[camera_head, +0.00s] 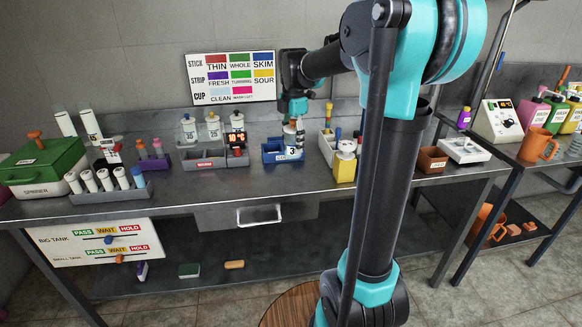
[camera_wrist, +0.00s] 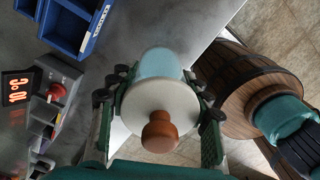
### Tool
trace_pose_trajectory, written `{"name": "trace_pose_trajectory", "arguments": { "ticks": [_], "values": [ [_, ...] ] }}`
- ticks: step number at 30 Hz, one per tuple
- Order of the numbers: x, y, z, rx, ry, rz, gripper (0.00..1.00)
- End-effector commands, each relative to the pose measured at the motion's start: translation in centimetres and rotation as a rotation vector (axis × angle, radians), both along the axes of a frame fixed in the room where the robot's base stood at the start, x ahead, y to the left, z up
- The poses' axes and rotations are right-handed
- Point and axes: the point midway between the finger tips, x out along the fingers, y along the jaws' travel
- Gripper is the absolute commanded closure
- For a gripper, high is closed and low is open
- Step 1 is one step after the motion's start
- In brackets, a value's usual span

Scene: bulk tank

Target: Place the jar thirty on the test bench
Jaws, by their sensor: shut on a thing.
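The jar (camera_head: 292,152) has a pale label on which a "3" shows; the rest of the number cannot be read. In the wrist view the jar (camera_wrist: 160,105) has a pale blue body, a round white lid and a brown knob. My gripper (camera_head: 293,122) is shut on it from above, with one finger on each side in the wrist view (camera_wrist: 162,108). The jar overlaps the front of a blue bin (camera_head: 270,153) in the head view, but lies apart from it in the wrist view. The jar's base is hidden. The grey metal bench (camera_head: 210,185) lies below.
A yellow box (camera_head: 344,168) and a white tray lie to the right. The bench's front strip is clear. A second bench (camera_head: 515,155) stands at the right, with bottles and an orange jug (camera_head: 537,145).

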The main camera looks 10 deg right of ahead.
Motion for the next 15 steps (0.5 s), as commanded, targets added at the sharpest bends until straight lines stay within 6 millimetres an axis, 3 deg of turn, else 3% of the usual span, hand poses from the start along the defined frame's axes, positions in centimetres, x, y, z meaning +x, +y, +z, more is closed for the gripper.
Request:
{"name": "trace_pose_trajectory", "arguments": {
  "ticks": [6, 15],
  "values": [
    [0.0, 0.0, -4.3, 0.000, 0.000, 0.000, 0.84],
    [0.0, 0.0, -6.9, 0.000, 0.000, 0.000, 0.84]
  ]
}}
